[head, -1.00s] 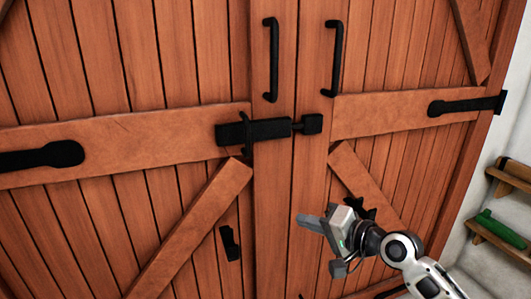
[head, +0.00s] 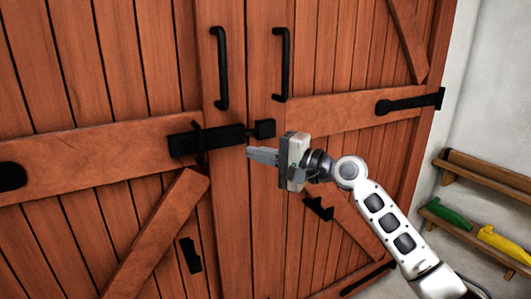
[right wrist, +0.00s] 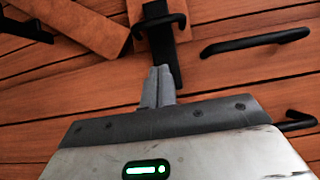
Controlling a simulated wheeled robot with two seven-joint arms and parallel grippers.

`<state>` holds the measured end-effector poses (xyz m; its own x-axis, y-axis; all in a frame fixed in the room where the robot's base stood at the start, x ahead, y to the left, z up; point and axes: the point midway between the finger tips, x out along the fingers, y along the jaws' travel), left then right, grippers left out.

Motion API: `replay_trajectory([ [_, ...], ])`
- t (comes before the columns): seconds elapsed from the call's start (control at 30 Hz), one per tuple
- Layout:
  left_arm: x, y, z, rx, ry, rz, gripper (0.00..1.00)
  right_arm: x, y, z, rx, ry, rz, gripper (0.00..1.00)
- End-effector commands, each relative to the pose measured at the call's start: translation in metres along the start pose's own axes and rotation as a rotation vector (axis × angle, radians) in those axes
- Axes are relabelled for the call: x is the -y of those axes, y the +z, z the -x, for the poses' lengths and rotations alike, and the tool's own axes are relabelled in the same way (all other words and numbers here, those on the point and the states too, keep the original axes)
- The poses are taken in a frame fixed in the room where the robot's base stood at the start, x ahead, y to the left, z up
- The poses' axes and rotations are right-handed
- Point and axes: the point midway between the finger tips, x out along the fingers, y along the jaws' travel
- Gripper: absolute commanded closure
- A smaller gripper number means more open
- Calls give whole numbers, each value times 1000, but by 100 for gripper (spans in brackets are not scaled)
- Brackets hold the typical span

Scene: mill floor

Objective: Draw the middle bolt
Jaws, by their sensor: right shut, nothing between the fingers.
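The middle bolt (head: 222,137) is a black bar lying across the left door's cross rail, with an upright handle piece (head: 200,146) near its middle. Its right end reaches to a black keeper (head: 265,128) on the right door. My right gripper (head: 250,154) is shut and empty, its fingers pointing left just below the bolt's right end in the head view. In the right wrist view the closed fingertips (right wrist: 160,70) lie in front of the bolt (right wrist: 162,50), partly covering it; I cannot tell whether they touch it. My left gripper is not in view.
Two black pull handles (head: 220,68) (head: 283,63) stand above the bolt. Black fittings (head: 318,208) (head: 190,255) sit lower on the doors. A hinge strap (head: 410,100) is at right. Wall shelves (head: 490,170) hold green and yellow things at the right edge.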

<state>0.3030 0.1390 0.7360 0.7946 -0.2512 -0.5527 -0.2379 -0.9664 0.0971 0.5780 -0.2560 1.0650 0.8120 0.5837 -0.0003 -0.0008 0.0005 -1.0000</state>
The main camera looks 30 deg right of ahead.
Motion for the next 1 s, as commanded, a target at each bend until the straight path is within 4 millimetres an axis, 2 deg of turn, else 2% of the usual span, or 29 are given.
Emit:
replay_trajectory([
  [0.03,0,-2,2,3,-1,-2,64,4,0,-12,2,-3,-1,100],
  [0.2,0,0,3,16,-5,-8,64,3,0,-49,1,-3,-1,100],
  [0.4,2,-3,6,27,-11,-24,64,2,19,-72,2,0,0,100],
  [0.6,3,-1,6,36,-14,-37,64,0,28,-82,0,0,2,100],
  [1.0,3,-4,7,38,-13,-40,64,2,32,-84,1,1,0,100],
])
